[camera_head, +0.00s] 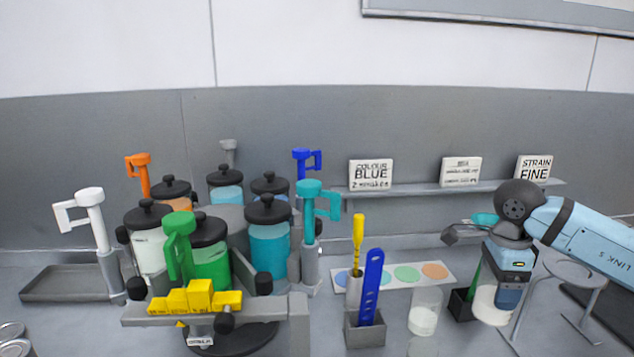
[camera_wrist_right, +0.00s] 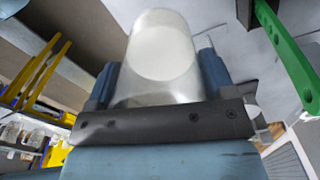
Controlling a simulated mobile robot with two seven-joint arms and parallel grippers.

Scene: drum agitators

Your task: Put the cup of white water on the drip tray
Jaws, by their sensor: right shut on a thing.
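My right gripper (camera_head: 508,300) points down at the right of the bench and is shut on a clear cup with white contents (camera_head: 490,305). In the right wrist view the cup (camera_wrist_right: 162,55) sits between the two blue fingers (camera_wrist_right: 160,85). My left gripper is not in view.
Another clear cup with white contents (camera_head: 424,312) stands left of the gripper. A holder with a blue strip (camera_head: 371,285), a green strip (camera_head: 472,285) and a wire stand (camera_head: 570,272) are close by. Lidded jars with coloured liquids (camera_head: 269,245) stand between the gripper and the tray.

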